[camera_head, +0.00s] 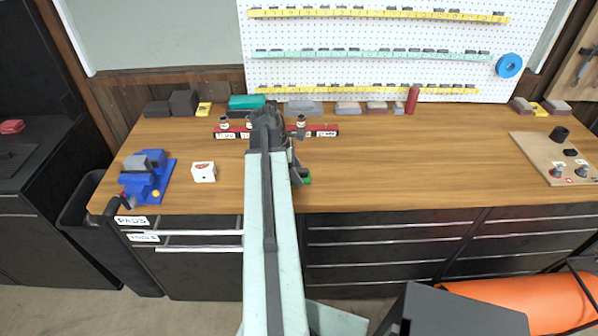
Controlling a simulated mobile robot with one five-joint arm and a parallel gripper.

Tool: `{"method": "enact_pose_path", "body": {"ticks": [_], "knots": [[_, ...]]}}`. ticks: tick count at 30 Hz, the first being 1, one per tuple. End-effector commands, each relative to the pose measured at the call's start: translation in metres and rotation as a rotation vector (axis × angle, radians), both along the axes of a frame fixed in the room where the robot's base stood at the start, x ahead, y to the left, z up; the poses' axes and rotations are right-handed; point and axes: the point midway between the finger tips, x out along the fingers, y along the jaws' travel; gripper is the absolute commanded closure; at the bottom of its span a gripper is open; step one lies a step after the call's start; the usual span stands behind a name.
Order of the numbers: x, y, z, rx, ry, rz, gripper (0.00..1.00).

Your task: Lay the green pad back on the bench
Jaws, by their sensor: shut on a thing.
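A small green pad (307,181) shows just right of my arm, near the front of the wooden bench (400,160). My gripper (300,174) is shut on the green pad. My arm and gripper hide most of the pad. I cannot tell whether the pad touches the bench top or is held a little above it.
A red rack (323,131) with small bottles lies behind my gripper. A board with knobs (545,155) lies at the right. Bench right of my gripper is clear.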

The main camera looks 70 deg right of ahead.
Motion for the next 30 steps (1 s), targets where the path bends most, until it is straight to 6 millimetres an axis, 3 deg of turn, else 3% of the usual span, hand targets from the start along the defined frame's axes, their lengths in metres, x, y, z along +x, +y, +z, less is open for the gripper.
{"method": "enact_pose_path", "body": {"ticks": [1,2,3,4,17,23,30], "knots": [[0.0,0.0,-0.004,0.0,0.0,-0.001,0.79],[0.0,0.0,-0.002,0.0,0.0,-0.001,0.38],[0.0,0.0,-0.001,0.0,0.0,-0.001,0.27],[0.0,0.0,-0.001,0.0,0.0,-0.001,0.24],[0.0,0.0,0.007,0.0,0.0,-0.001,0.24],[0.01,0.004,0.038,0.0,0.0,-0.001,0.24],[0.03,0.011,0.092,0.0,0.0,-0.001,0.24]]}}
